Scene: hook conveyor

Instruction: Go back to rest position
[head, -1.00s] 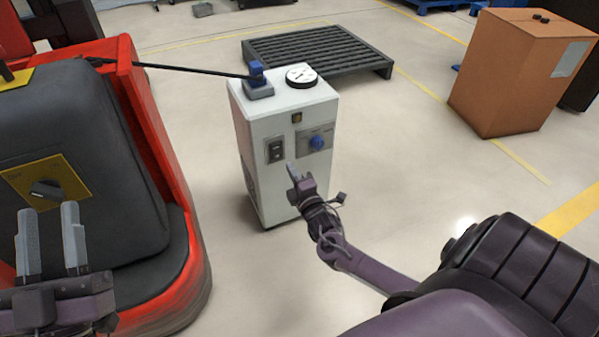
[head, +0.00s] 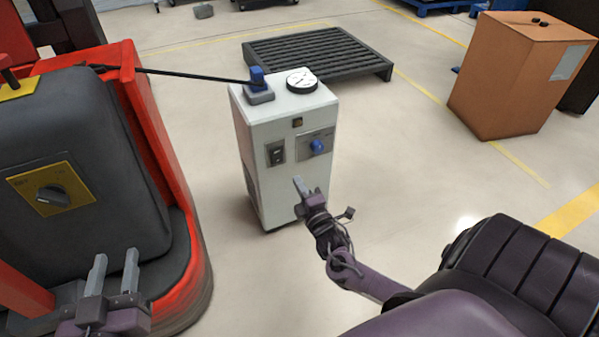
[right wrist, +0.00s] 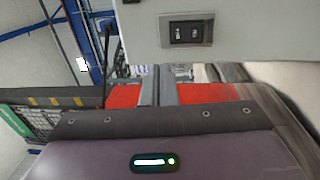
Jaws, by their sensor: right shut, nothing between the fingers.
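My left gripper (head: 113,268) is at the lower left in the head view, in front of the red and dark grey vehicle (head: 70,120). Its two fingers stand apart with nothing between them. My right gripper (head: 298,183) is in front of the lower front face of the white cabinet (head: 275,190). In the right wrist view its fingers (right wrist: 159,75) are together and empty, below a black rocker switch (right wrist: 186,32) on the cabinet. I cannot tell whether the fingers touch the cabinet.
A black cable (head: 190,74) runs from the vehicle to a blue connector (head: 257,80) on the cabinet top, beside a round gauge (head: 301,79). A black pallet (head: 318,50) lies behind. A cardboard box (head: 515,80) stands right. The floor between cabinet and box is clear.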

